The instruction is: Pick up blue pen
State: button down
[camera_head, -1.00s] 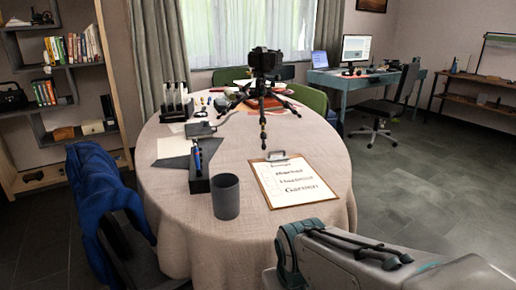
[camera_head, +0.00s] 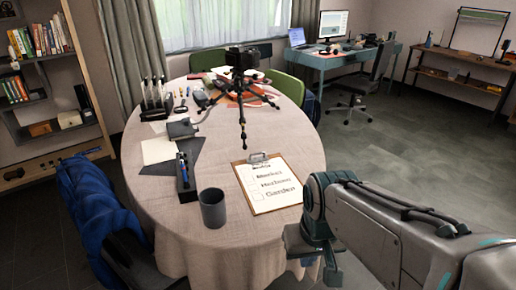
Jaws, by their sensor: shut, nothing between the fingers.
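A blue pen (camera_head: 181,171) stands in a narrow dark holder (camera_head: 187,194) on the left part of the round table, beside a grey cup. Another slim pen-like item stands close against it, and their lower ends are hidden in the holder. My gripper (camera_head: 328,280) is low at the right front, beyond the table's edge and pointing down. It is shut and empty, well to the right of the pen and apart from it. Part of it is hidden by my own wrist.
A grey cup (camera_head: 213,208) stands right of the holder. A clipboard (camera_head: 268,184) lies between the cup and my arm. A tripod with a camera (camera_head: 241,62) stands farther back. A chair with a blue jacket (camera_head: 95,205) is at the left front.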

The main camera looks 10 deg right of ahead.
aim_at(183, 171)
jog(key=u, duration=0.45)
jog(key=k, duration=0.6)
jog(key=u, duration=0.7)
jog(key=i, duration=1)
jog(key=z, duration=0.65)
